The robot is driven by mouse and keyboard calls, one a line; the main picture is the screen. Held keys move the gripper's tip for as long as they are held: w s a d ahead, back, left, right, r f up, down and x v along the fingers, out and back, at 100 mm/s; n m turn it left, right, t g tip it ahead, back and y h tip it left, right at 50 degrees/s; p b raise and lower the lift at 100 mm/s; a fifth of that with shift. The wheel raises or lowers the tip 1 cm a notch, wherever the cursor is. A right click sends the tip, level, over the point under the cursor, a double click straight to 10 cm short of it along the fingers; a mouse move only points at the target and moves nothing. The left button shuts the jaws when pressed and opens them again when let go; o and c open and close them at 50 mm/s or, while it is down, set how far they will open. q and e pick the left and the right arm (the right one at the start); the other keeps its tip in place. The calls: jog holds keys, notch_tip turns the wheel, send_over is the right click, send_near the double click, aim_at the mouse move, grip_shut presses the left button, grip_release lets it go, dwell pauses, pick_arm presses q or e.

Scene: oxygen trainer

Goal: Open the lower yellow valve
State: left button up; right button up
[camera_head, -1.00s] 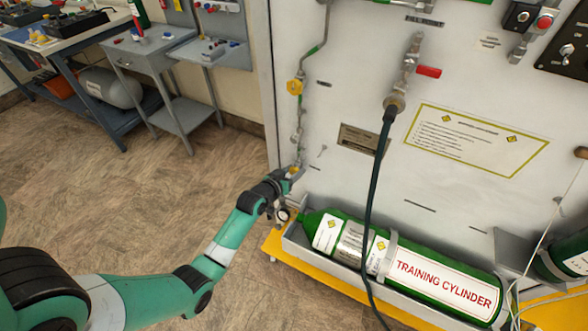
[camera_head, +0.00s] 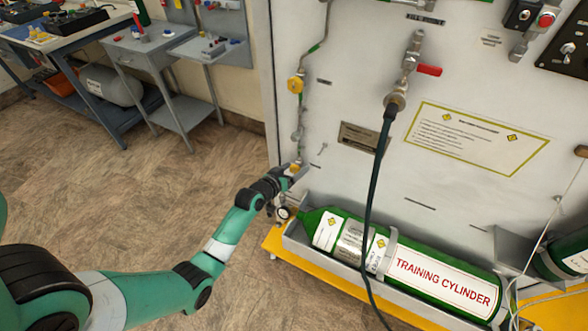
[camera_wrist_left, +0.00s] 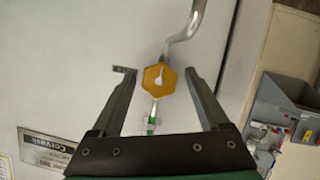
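The lower yellow valve (camera_head: 294,167) sits low on the left edge of the white panel, in line with the pipe. In the left wrist view its yellow knob (camera_wrist_left: 154,84) faces me, with a pale mark at its centre. My left gripper (camera_head: 287,174) is at this knob, with its fingers partly hiding it in the head view. In the left wrist view the two fingers are apart, one on each side of the knob, with gaps visible between them and it. The upper yellow valve (camera_head: 295,85) is higher on the same pipe. My right gripper is not in view.
A green training cylinder (camera_head: 410,268) lies in a tray right of my left gripper. A small gauge (camera_head: 283,213) is just below the gripper. A dark hose (camera_head: 374,190) hangs down the white panel (camera_head: 460,190).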

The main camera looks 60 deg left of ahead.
pick_arm(q)
jog(key=shift+s+d+r+p, duration=0.2)
jog(key=shift+s+r+p, duration=0.1)
jog(key=shift+p, duration=0.1)
jog(key=p+v, duration=0.4)
jog(key=v, duration=0.6)
jog(key=shift+s+d+p, duration=0.25)
jog(key=shift+s+p, duration=0.15)
